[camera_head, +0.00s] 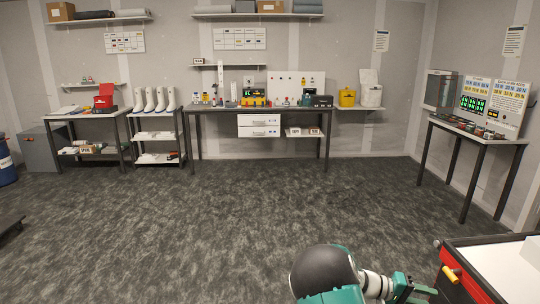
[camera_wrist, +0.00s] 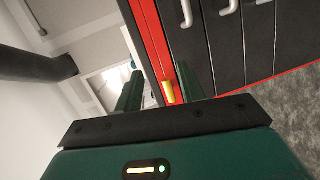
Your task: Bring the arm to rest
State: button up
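My arm shows at the bottom of the head view, with a dark rounded joint and green links. My gripper (camera_head: 418,290) is low, just left of a red-edged cabinet (camera_head: 463,288). In the wrist view my gripper (camera_wrist: 158,92) has its two green fingers spread apart, with nothing seen held between them. A yellow piece (camera_wrist: 168,92) on the cabinet's red edge shows between and beyond the fingers. Whether a finger touches the cabinet cannot be told.
The cabinet has dark drawers with grey handles (camera_wrist: 228,8) and a pale top (camera_head: 505,268). A bench (camera_head: 225,109) with instruments stands along the back wall. A side table (camera_head: 475,135) stands at right. The carpeted floor (camera_head: 220,220) between is clear.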

jog(key=s+a+r+n+t+y, duration=0.1)
jog(key=s+a+r+t+y, duration=0.2)
jog(key=s+a+r+y, duration=0.2)
jog(key=s+a+r+n+t+y, duration=0.1)
jog(key=s+a+r+t+y, duration=0.2)
jog(key=s+a+r+y, duration=0.2)
jog(key=s+a+r+n+t+y, duration=0.1)
jog(key=s+a+r+t+y, duration=0.2)
jog(key=s+a+r, duration=0.7)
jog(key=s+a+y, duration=0.2)
jog(key=s+a, duration=0.3)
jog(key=a, duration=0.4)
jog(key=shift+s+y, duration=0.2)
jog(key=shift+y, duration=0.1)
dwell(0.7)
